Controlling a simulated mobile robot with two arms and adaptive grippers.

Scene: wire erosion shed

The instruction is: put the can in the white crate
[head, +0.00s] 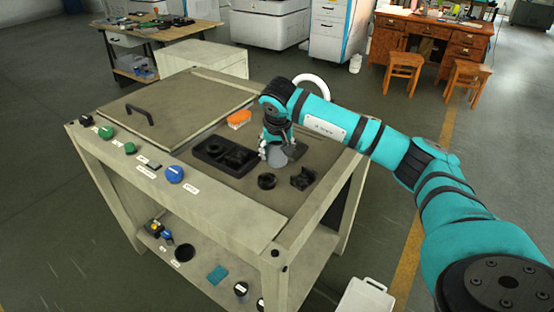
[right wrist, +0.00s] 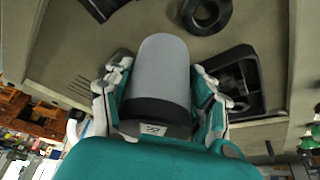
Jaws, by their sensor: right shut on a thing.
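The can is a plain grey cylinder (head: 277,157), low over or on the bench top in the head view. My right gripper (head: 275,146) is shut around it. In the right wrist view the grey can (right wrist: 162,70) sits between the two fingers, with a dark band at its near end. I cannot tell whether the can touches the bench. The white crate (head: 368,287) stands at the bottom edge of the head view, right of the bench, partly cut off. My left gripper is out of view.
A lower shelf holds small items. Floor lies between bench and crate.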

